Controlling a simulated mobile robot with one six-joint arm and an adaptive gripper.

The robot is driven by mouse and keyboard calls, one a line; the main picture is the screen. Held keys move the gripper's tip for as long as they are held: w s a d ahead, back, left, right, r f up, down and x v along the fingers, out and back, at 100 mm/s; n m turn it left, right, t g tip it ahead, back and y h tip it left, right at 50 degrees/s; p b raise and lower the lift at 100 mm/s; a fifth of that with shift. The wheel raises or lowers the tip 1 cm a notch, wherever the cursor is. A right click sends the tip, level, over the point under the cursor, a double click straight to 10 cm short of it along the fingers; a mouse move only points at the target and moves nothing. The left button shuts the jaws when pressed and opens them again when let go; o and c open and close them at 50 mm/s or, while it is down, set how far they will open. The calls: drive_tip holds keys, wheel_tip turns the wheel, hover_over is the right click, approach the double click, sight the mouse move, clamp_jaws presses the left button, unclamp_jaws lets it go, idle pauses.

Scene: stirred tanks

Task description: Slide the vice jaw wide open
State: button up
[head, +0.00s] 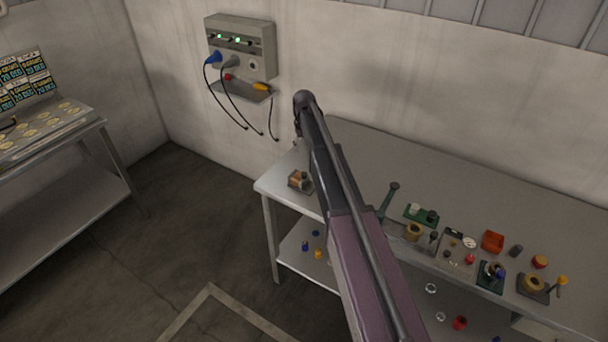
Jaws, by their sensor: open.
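I cannot pick out the vice with certainty. A small fixture with a tan block on a dark base (300,181) sits near the left end of the workbench (470,190), just left of my arm, and may be the vice. It is too small to tell how its jaw stands. My arm runs up through the middle of the head view to a dark joint above the bench's back edge. My gripper does not show, and my arm covers part of the bench.
The back of the bench is clear. A wall box with cables (241,46) hangs behind. Another table (60,134) stands left, with open floor between.

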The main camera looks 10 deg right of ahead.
sight(304, 173)
drive_tip(key=shift+f+b, duration=6.35)
drive_tip(key=shift+f, duration=0.2)
